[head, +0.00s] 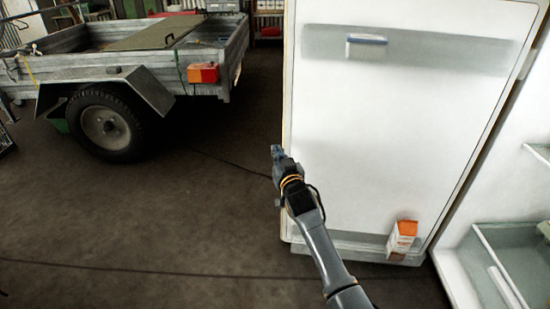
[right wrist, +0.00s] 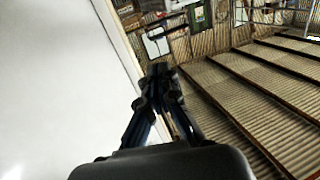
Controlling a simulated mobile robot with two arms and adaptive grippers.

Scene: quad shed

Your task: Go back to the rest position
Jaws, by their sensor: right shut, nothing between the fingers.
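My right gripper (head: 277,152) is in front of the left edge of an open white fridge door (head: 370,130) in the head view. Its fingers are shut and empty. The right wrist view shows the closed fingers (right wrist: 160,75) close beside the door's edge (right wrist: 125,60); I cannot tell whether they touch it. My right arm reaches up from the bottom of the head view. My left gripper is not in view.
An orange and white carton (head: 402,238) stands in the door's lower shelf. The fridge interior with a drawer (head: 500,262) is at the right. A grey trailer (head: 140,45) with a black wheel (head: 108,125) stands at the left. The brown floor (head: 180,220) between is clear.

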